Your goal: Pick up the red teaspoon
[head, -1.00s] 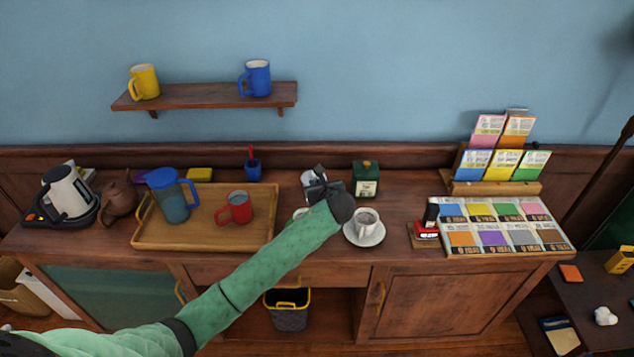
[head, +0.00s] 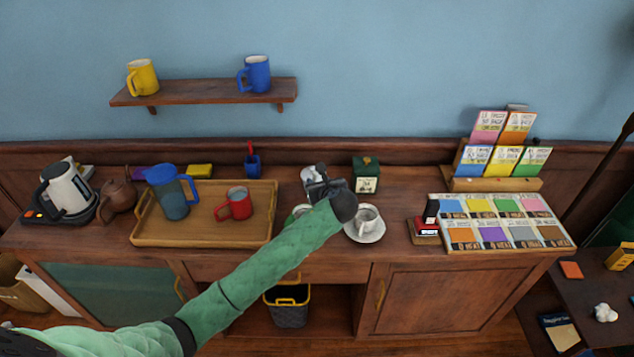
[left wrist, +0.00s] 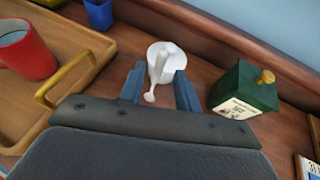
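A thin red upright piece (head: 250,147), which looks like the red teaspoon's handle, sticks up from a small blue cup (head: 253,166) at the back of the counter; its lower part is hidden. The blue cup shows at the top left of the left wrist view (left wrist: 98,14), where the red piece is out of frame. My left gripper (head: 318,182) is to the right of the cup, over the counter. In the left wrist view its fingers (left wrist: 160,84) are apart, with a white lidded pot (left wrist: 166,52) and its pale spoon-like piece beyond them. My right gripper is not in view.
A wooden tray (head: 190,240) holds a blue pitcher (head: 173,198) and a red mug (head: 236,204). A green tin (head: 365,174) stands right of my gripper. A white cup and saucer (head: 364,226) sit close by my wrist. A green-rimmed item (head: 298,212) is partly hidden by my arm.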

